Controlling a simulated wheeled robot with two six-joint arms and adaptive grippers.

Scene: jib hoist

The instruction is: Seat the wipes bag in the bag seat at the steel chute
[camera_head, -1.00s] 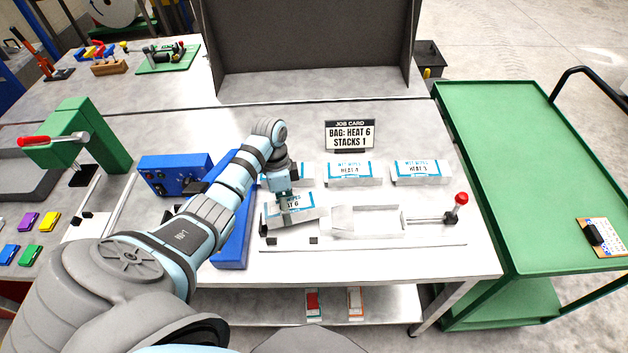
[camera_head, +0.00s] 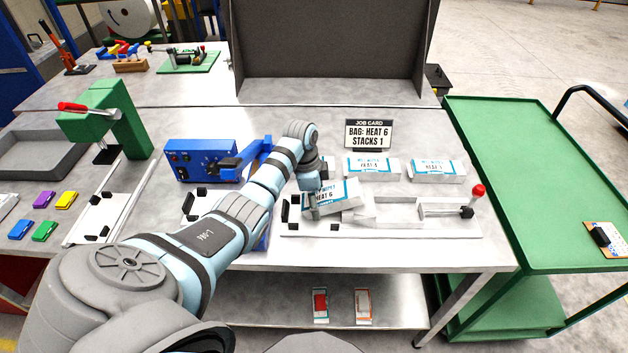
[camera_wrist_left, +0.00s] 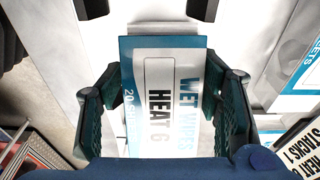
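The white and blue wipes bag marked HEAT 6 (camera_head: 338,194) is between the fingers of my left gripper (camera_head: 314,207), slightly tilted, at the left end of the steel chute (camera_head: 400,212). In the left wrist view the bag (camera_wrist_left: 160,95) fills the space between both fingers (camera_wrist_left: 168,120), which look closed on its sides. Small black blocks (camera_head: 292,226) stand at the chute's left, where the bag seat appears to be. The bag's underside and its contact there are hidden. My right gripper is not in view.
A blue sealer box (camera_head: 200,158) stands left of my arm. A green cart (camera_head: 530,180) is at the right.

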